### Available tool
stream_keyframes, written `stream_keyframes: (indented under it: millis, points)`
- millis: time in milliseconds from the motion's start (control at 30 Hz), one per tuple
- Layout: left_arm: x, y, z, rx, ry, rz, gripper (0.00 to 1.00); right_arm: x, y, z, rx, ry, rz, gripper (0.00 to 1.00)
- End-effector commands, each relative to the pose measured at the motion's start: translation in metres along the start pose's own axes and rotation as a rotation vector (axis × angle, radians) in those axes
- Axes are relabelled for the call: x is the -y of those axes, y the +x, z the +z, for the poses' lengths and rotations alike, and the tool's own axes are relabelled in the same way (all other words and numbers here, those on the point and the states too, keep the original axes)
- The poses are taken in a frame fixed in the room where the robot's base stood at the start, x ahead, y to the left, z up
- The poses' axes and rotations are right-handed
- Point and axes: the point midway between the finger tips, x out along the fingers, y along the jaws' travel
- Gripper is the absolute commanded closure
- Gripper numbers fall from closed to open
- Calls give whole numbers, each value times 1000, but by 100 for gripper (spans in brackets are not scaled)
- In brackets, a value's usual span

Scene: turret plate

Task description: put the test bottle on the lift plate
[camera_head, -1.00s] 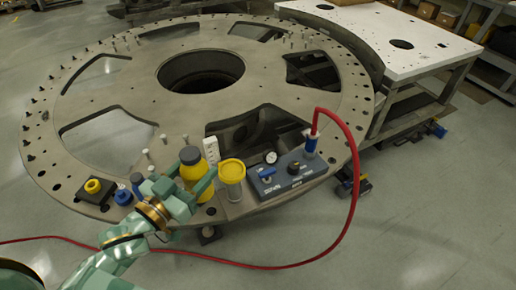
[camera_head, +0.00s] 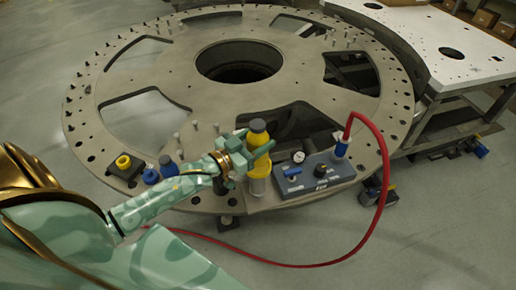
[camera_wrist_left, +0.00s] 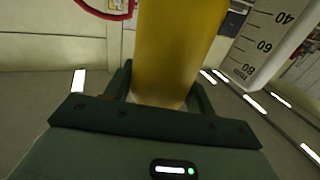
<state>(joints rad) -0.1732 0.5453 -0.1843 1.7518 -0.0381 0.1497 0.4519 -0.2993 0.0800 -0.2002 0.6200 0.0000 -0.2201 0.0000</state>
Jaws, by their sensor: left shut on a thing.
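The test bottle (camera_head: 257,138), yellow with a dark grey cap, is upright in my left gripper (camera_head: 256,155). The gripper is shut on its middle. In the left wrist view the yellow bottle (camera_wrist_left: 172,50) fills the space between the fingers. Under the bottle in the head view is a round yellow top on a clear cylinder (camera_head: 258,187), which looks like the lift plate. The bottle lines up with it, but the gripper and bottle hide most of the top. I cannot tell whether they touch. My right gripper is not in view.
A blue-grey control box (camera_head: 318,172) with a gauge and a red hose (camera_head: 383,165) stands just right of the cylinder. Blue-capped items and a yellow ring on a dark block (camera_head: 124,166) are to the left. A white scale (camera_wrist_left: 268,40) shows beside the bottle.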

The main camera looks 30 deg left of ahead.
Motion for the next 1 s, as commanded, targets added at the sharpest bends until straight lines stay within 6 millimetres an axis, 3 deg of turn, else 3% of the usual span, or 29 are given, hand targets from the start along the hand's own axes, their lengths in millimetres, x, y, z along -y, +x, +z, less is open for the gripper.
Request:
stream_keyframes:
  millis: [300,667,700,733,1000]
  points:
    - [5,5,36,-2,-1,0,84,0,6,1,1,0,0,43]
    - [5,5,39,-3,0,1,84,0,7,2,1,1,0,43]
    - [5,4,41,0,0,1,40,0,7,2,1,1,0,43]
    - [5,4,40,0,0,1,36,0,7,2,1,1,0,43]
    - [5,4,39,0,0,1,36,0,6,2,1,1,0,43]
